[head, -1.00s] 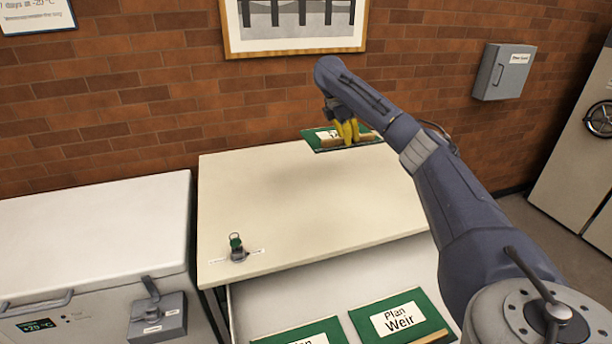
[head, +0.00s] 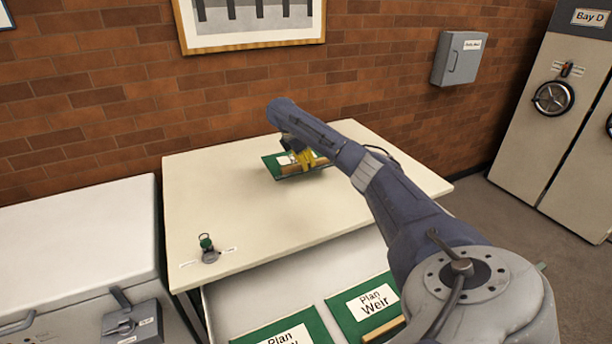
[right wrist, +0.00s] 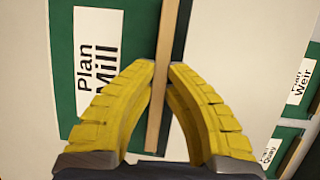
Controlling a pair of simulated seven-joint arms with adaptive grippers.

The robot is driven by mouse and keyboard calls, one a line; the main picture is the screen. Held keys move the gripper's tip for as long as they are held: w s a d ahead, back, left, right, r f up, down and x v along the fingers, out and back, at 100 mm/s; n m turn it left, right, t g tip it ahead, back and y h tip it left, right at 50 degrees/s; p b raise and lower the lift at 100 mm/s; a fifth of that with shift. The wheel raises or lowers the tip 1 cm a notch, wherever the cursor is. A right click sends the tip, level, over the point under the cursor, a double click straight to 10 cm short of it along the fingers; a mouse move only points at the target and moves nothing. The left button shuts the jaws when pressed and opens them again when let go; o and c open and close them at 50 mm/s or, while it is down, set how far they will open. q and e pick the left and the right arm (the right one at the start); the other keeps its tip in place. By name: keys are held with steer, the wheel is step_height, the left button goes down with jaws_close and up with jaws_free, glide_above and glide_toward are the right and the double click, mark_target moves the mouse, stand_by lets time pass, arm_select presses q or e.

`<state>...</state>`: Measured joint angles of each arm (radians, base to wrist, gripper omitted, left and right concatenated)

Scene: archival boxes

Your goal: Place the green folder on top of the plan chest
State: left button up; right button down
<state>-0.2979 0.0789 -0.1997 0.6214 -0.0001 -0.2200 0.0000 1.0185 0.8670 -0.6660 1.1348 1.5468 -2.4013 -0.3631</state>
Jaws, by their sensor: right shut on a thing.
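My right gripper (head: 306,161) has yellow fingers and is shut on the wooden strip along one edge of a green folder (head: 272,166). In the right wrist view this green folder (right wrist: 63,60) has a white label reading "Plan Mill". The folder is over the back part of the cream top of the plan chest (head: 350,205), low and roughly level. I cannot tell whether it touches the top. The gripper and arm hide part of it. My left gripper is not in view.
The chest's open drawer (head: 265,295) holds a green "Plan Weir" folder (head: 345,312) and another green folder (head: 315,325). A small green-topped device (head: 208,250) stands at the top's front left. A white chest freezer (head: 75,240) is at left. The brick wall (head: 110,100) is behind.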

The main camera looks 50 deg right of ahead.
mark_target(309, 182)
steer(key=shift+f, duration=3.05)
steer(key=c, duration=1.5)
jaws_free()
steer(key=shift+r, duration=0.15)
steer(key=v, duration=1.2)
